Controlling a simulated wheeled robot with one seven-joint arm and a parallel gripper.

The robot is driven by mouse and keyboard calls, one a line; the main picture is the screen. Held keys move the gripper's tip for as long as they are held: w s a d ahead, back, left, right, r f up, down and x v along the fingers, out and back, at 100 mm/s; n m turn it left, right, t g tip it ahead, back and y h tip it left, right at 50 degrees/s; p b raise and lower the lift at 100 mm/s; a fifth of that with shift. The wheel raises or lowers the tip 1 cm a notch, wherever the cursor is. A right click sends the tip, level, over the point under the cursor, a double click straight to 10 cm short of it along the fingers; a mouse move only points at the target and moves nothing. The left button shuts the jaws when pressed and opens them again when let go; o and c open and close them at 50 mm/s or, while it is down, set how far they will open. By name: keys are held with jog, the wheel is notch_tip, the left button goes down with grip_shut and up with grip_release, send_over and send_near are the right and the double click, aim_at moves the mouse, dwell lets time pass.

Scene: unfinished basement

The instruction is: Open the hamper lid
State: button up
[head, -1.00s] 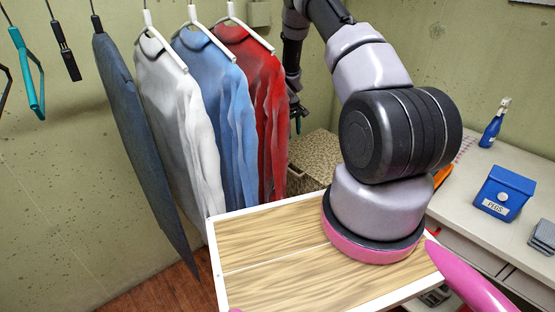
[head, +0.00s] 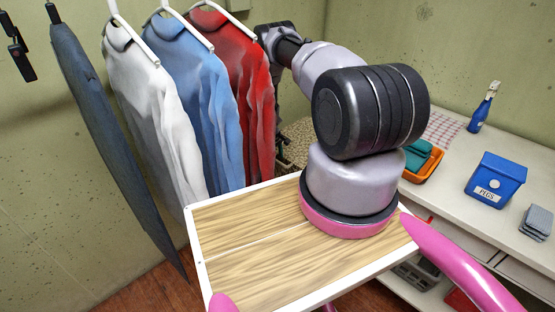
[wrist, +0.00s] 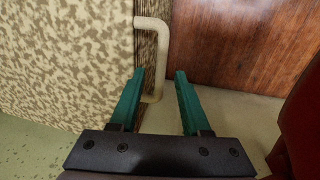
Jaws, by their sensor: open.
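The hamper (head: 298,131) is a speckled beige box at the back of the head view, largely hidden behind the red shirt and my arm. In the wrist view its speckled surface (wrist: 65,55) fills the left side, with a narrow seam beside the edge strip. A cream bar handle (wrist: 163,45) stands out from that strip. My gripper (wrist: 159,72) is open, its two green fingers pointing at the handle. The handle's lower end shows between the fingertips, nearer the left finger; whether they touch cannot be told. The lid looks closed.
White (head: 145,80), blue (head: 205,90) and red (head: 245,75) shirts hang left of my arm, close to it. At right a counter holds a blue pegs box (head: 495,180), a blue bottle (head: 481,110) and an orange tray (head: 424,168).

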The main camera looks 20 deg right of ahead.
jog(key=shift+d+f, duration=0.1)
jog(key=shift+f, duration=0.55)
grip_shut()
dwell(1.0)
